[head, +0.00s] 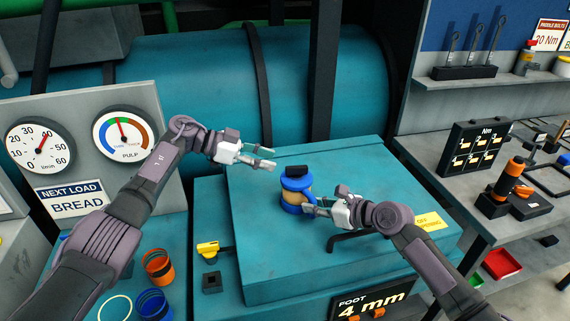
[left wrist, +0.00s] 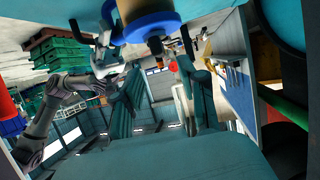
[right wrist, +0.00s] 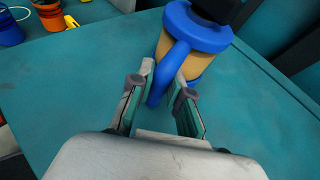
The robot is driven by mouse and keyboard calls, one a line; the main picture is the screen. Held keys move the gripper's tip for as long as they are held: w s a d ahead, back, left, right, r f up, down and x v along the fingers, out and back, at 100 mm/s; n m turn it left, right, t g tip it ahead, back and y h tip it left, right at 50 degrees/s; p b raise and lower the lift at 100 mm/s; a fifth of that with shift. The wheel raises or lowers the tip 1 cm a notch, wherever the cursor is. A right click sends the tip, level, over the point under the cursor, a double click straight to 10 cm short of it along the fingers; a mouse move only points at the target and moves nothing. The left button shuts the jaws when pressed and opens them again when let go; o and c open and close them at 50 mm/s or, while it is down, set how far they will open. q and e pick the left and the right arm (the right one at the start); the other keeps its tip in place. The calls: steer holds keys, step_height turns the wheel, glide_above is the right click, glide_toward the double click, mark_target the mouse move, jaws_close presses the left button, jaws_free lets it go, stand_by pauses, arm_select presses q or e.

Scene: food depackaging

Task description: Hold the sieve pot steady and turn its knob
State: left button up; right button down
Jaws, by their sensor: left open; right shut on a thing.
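The sieve pot (head: 296,190) stands upright on the teal machine top, blue with a tan band and a black knob (head: 296,171) on its lid. My right gripper (head: 306,206) is shut on the pot's blue handle (right wrist: 172,72), at the pot's right front. The right wrist view shows the handle between the fingers (right wrist: 164,80). My left gripper (head: 270,158) is open and empty, left of the knob and slightly above it, apart from it.
A large teal drum (head: 200,80) stands behind the machine top (head: 260,240). A grey bench with tools and a black Nm board (head: 476,155) is at right. The machine top around the pot is clear.

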arm_select(q)
steer(key=shift+v, duration=1.5)
steer(key=shift+c, duration=0.6)
steer(key=shift+d+f, duration=0.1)
steer(key=shift+f, duration=0.05)
steer(key=shift+c, duration=1.3)
steer(key=d+f+t, duration=0.1)
steer(key=t, duration=0.1)
steer(key=w+d+f+t, duration=0.1)
steer(key=f+t, duration=0.1)
steer(key=w+d+f+n+t, duration=0.1)
steer(key=f+t, duration=0.1)
steer(key=shift+w, duration=0.25)
jaws_close()
steer(key=n+t+y, duration=1)
steer(key=n+y, duration=0.6)
steer(key=n, duration=0.1)
glide_toward(291, 172)
steer(key=w, duration=0.5)
steer(key=w+a, duration=0.1)
steer(key=w, duration=0.1)
steer(key=shift+w+r, duration=0.1)
steer(key=shift+w, duration=0.15)
